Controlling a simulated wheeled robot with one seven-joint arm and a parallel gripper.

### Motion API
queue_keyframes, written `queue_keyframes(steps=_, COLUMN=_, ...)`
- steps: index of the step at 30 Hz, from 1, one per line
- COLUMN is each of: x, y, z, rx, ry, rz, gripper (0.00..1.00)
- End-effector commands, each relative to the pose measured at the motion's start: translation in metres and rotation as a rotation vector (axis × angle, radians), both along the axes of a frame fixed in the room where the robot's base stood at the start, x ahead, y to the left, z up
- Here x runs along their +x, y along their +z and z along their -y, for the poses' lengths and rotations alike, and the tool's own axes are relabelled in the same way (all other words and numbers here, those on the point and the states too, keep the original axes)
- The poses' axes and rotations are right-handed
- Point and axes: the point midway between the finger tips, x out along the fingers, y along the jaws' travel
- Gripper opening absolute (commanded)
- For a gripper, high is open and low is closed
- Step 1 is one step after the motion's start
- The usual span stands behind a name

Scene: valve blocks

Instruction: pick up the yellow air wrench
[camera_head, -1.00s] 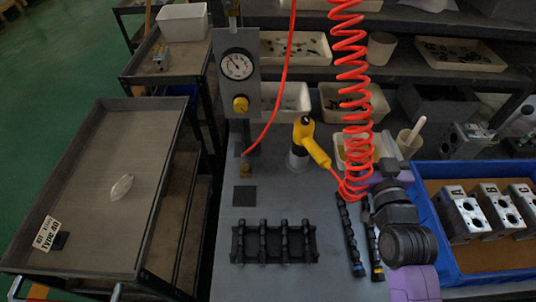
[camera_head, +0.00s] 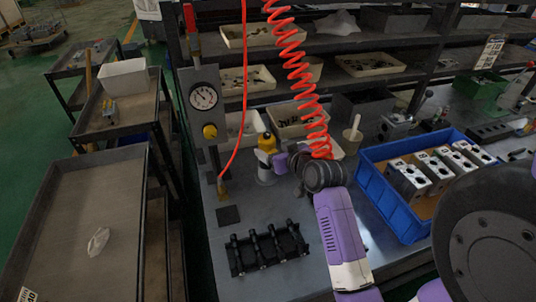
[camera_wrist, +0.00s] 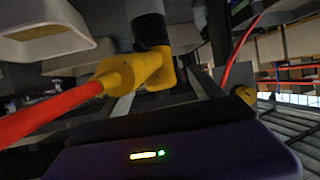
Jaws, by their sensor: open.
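The yellow air wrench (camera_head: 267,142) stands in a grey holder (camera_head: 265,172) on the workbench, below the gauge panel. My gripper (camera_head: 279,161) is close on its right side, and my wrist hides part of this area. In the wrist view the wrench (camera_wrist: 128,72) lies across the space just ahead of my gripper (camera_wrist: 160,90), with its dark end up and the red hose running off to the left. The jaws are open. I cannot tell whether they touch the wrench.
A coiled red hose (camera_head: 301,80) hangs just behind my wrist. A gauge panel (camera_head: 201,100) stands at left. A black rack (camera_head: 267,248) lies in front. A blue crate (camera_head: 388,207) of valve blocks is at right. Shelves with trays line the back.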

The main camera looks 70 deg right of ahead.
Motion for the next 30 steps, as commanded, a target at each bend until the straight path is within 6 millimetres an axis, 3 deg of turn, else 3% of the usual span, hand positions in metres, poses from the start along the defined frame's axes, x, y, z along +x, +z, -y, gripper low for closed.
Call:
queue_keyframes(steps=9, x=0.031, y=-0.008, z=0.027, rx=0.000, ry=-0.001, rz=0.000, gripper=0.76)
queue_keyframes(steps=19, x=0.036, y=-0.012, z=0.031, rx=-0.001, ry=-0.002, rz=0.000, gripper=0.76)
queue_keyframes(steps=30, x=0.036, y=-0.012, z=0.031, rx=-0.001, ry=-0.002, rz=0.000, gripper=0.06)
